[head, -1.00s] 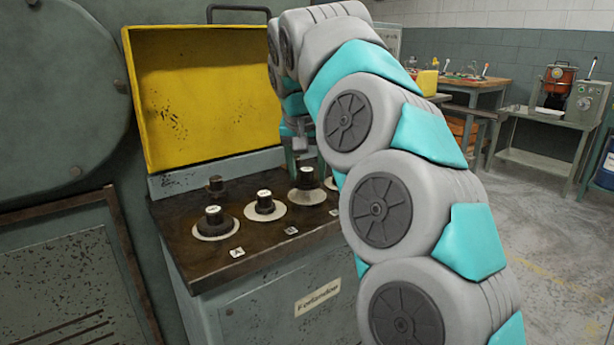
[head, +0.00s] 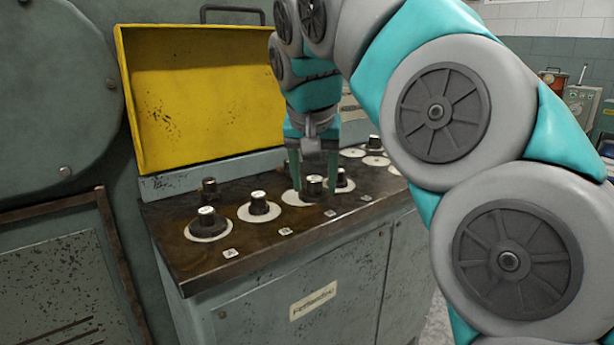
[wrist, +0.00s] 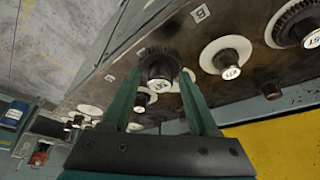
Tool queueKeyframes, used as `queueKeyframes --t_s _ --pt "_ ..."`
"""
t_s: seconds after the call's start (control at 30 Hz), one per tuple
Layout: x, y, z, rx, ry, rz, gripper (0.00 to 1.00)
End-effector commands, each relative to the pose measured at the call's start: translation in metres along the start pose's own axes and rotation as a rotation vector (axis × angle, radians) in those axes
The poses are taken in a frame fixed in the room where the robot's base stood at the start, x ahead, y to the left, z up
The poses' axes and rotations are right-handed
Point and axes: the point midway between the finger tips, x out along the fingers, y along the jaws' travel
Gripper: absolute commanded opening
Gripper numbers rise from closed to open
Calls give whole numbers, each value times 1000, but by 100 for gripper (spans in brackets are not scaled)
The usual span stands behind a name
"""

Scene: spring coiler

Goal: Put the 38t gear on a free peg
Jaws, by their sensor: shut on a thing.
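My gripper (head: 312,188) is down at the third station from the left on the dark machine top, one finger on each side of a gear (head: 314,184). In the wrist view the fingers (wrist: 158,88) hold this dark toothed gear (wrist: 158,62) at its hub. The number on its pale cap is too small to read. A white disc (head: 291,199) lies under it; I cannot tell whether the gear touches it. To the left are a second hub on a white disc (head: 259,206) and a dark gear (head: 207,223). A further hub (head: 342,179) stands just behind the gripper.
Bare white discs (head: 375,161) and a dark knob (head: 374,143) are at the far right end of the top. A dark stub (head: 209,187) stands at the back left. The open yellow lid (head: 205,95) rises behind. Small label plates line the front edge.

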Motion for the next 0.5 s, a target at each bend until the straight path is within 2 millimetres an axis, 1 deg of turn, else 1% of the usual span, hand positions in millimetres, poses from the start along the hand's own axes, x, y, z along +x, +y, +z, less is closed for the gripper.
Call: queueKeyframes --t_s 0.03,0.2,0.4,0.5 --pt "-4 5 9 0 3 0 0" --pt "-18 16 33 2 4 -2 0" --pt "-26 23 50 0 1 0 0" --pt "-31 25 53 1 1 0 0"
